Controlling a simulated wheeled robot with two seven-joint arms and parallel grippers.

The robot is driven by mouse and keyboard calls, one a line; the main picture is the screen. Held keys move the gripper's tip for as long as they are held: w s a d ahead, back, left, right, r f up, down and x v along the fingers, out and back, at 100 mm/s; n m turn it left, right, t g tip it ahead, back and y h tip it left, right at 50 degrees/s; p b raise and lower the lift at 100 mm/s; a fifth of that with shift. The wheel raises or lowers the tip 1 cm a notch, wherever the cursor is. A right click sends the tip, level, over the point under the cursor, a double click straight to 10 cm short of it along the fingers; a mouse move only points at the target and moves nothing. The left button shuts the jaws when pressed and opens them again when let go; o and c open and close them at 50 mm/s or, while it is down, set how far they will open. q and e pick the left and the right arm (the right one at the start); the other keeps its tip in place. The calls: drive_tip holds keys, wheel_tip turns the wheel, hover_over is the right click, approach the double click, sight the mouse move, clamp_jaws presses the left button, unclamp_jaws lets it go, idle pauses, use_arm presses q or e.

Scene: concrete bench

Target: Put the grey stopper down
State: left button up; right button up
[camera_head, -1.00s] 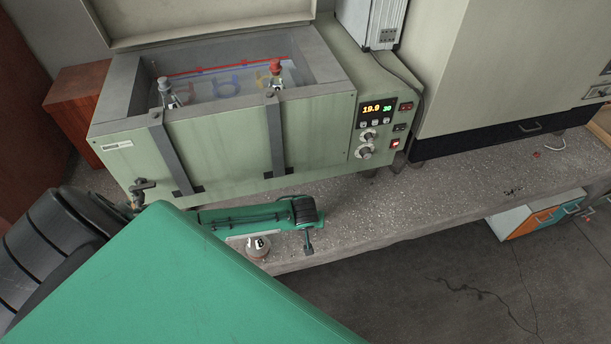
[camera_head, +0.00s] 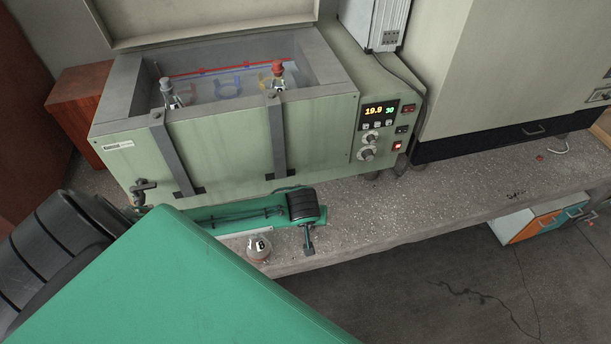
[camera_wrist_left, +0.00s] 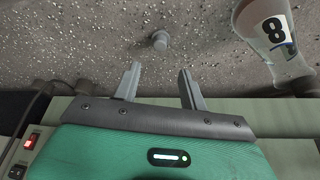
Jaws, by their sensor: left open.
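The grey stopper (camera_wrist_left: 159,40) is on the speckled bench in the left wrist view, just beyond my open fingertips. My left gripper (camera_wrist_left: 159,68) is open and empty, with a gap between its fingers and the stopper. In the head view my left gripper (camera_head: 309,241) is above the bench in front of the water bath; I cannot make out the loose stopper there. A flask labelled 8 (camera_wrist_left: 268,30) stands right of the stopper in the wrist view and shows in the head view (camera_head: 259,252). My right gripper is not in view.
The green water bath (camera_head: 235,140) stands open behind my left gripper. Inside are a flask with a grey stopper (camera_head: 166,84) and one with a red stopper (camera_head: 278,68).

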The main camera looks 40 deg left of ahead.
use_arm(q)
drive_tip(key=shift+v, duration=1.2)
